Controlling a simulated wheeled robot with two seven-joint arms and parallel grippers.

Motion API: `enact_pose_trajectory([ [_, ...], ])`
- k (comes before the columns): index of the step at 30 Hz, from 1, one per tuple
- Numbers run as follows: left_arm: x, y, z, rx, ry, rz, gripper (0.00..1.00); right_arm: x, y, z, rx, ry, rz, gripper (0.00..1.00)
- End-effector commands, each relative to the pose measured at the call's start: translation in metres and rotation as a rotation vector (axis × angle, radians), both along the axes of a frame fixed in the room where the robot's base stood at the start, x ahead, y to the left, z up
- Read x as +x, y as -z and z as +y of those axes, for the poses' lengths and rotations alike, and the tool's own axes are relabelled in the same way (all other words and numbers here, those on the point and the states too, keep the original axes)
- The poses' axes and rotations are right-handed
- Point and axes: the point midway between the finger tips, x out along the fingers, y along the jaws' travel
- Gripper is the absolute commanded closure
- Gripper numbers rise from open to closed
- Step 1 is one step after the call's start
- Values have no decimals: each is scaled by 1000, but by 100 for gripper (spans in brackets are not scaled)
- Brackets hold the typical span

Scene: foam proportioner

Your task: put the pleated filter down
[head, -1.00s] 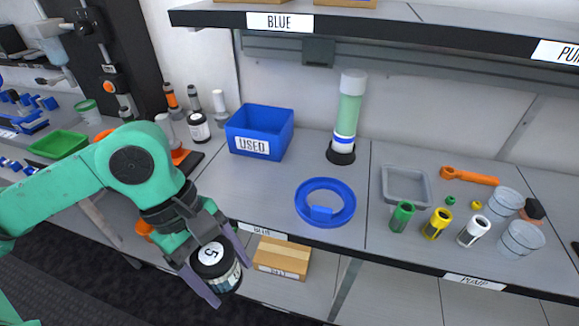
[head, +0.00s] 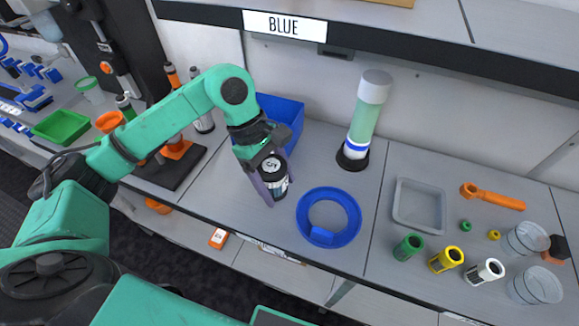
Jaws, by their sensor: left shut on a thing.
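The pleated filter (head: 275,183) is a short dark cylinder with a pale label and a "5" on its top. My left gripper (head: 268,190) is shut on it, one finger on each side. It is at the bench, in front of the blue bin and left of the blue ring. I cannot tell whether its base touches the bench top. My right gripper is not in view.
The blue bin (head: 284,117) is partly hidden behind my left arm. The blue ring (head: 328,190) lies close to the right of the filter. A green-and-white column (head: 366,120) stands behind it. A grey tray (head: 418,204) and small coloured cylinders are further right.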

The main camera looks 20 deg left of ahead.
Motion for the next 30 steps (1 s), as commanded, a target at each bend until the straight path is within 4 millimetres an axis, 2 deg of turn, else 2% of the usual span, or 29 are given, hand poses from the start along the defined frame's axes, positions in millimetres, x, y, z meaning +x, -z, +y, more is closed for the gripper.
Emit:
enact_pose_trajectory([
  [1, 13, -6, -2, -3, 0, 2, 85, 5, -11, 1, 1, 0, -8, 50],
  [8, 62, -4, -5, -2, 1, 0, 85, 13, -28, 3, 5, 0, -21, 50],
  [20, 60, 62, -4, -1, 1, 4, 85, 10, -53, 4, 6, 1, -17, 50],
  [22, 64, 66, -4, -2, -1, 2, 85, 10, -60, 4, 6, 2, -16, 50],
  [30, 65, 74, -4, 0, 1, -1, 85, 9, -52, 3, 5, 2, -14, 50],
])
